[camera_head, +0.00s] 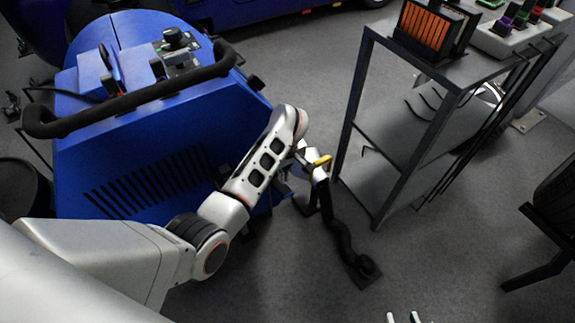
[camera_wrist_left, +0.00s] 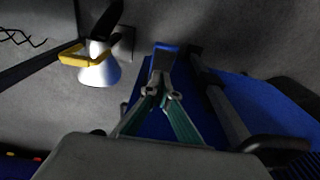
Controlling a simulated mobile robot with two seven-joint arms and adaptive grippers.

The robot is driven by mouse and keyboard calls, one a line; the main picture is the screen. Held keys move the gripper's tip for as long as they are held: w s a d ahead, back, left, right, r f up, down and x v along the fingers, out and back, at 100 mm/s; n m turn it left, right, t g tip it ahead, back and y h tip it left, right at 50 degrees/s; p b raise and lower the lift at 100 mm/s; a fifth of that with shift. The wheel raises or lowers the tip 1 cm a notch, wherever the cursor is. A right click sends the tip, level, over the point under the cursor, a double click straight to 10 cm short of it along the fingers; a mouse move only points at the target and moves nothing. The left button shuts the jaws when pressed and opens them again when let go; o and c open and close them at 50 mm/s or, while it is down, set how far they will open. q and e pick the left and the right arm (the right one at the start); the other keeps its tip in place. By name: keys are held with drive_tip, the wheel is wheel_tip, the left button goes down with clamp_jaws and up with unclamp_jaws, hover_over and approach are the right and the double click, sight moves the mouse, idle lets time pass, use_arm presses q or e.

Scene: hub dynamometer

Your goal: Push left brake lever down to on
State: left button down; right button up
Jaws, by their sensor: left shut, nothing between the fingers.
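My left gripper (camera_wrist_left: 159,92) shows in the left wrist view with its green fingers brought together and nothing between them. A blue, flat-ended bar (camera_wrist_left: 165,48) lies just beyond the fingertips. I cannot tell whether it is the left brake lever or whether the fingers touch it. In the head view the left arm reaches down beside the blue machine (camera_head: 150,150), and its gripper is mostly hidden behind the forearm. Two pale fingertips of my right gripper (camera_head: 403,318) show at the bottom edge, apart and empty.
A silver cone-shaped part with a yellow handle (camera_head: 322,162) stands close to the left wrist, and it also shows in the wrist view (camera_wrist_left: 72,55). A grey shelf rack (camera_head: 400,140) stands to the right. A black handlebar (camera_head: 130,98) crosses the machine.

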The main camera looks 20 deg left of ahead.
sight(285, 190)
use_arm(q)
drive_tip(key=f, duration=0.2)
drive_tip(key=s+d+f+b, duration=0.1)
drive_tip(key=shift+f, duration=0.2)
drive_tip(key=shift+d, duration=0.15)
drive_tip(key=shift+w, duration=0.1)
use_arm(e)
drive_tip(key=shift+w+a+r+y, duration=0.35)
drive_tip(key=shift+a+r, duration=0.3)
drive_tip(key=shift+a, duration=0.25)
use_arm(q)
drive_tip(key=shift+f, duration=0.1)
use_arm(e)
drive_tip(key=shift+d+f, duration=0.15)
